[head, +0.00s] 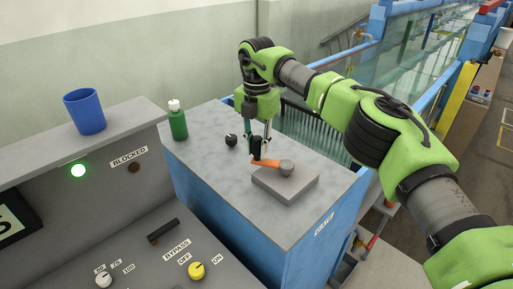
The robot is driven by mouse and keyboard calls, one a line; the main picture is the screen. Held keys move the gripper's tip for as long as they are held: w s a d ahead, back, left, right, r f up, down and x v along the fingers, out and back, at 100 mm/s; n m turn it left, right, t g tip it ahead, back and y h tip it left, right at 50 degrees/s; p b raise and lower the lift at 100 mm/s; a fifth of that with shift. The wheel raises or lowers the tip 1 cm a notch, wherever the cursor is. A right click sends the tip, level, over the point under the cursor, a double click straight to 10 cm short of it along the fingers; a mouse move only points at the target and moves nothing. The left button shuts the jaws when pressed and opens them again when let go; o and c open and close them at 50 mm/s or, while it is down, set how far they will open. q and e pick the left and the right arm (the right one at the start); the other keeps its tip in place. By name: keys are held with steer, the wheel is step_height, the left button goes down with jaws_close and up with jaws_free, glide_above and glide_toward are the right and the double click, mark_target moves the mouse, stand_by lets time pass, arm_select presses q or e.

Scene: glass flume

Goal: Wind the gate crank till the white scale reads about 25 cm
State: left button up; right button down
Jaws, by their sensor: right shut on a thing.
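The gate crank has an orange arm (268,163) and a grey hub (286,167), set on a grey block (287,184) on top of the blue cabinet. My right gripper (259,152) points down at the crank arm's left end and is shut on the crank's handle. The fingers largely hide the handle. The white scale cannot be made out in this view, so no reading shows. My left gripper is not in view.
A green bottle (178,121) and a black knob (231,140) stand left of the crank. A blue cup (85,111) sits on the console, which has a lit green lamp (78,171) and a yellow bypass knob (196,271). The glass flume (400,63) runs behind my right arm.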

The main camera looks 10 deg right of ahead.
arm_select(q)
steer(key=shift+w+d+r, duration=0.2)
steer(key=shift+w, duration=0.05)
arm_select(e)
steer(key=shift+w+d+r, duration=0.15)
steer(key=shift+w+d, duration=0.15)
steer(key=shift+w, duration=0.2)
steer(key=shift+w+d, duration=0.1)
steer(key=shift+w, duration=0.05)
steer(key=c, duration=1.8)
jaws_free()
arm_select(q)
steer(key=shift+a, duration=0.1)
arm_select(e)
step_height(320, 180, up, 7)
steer(key=shift+r, duration=0.15)
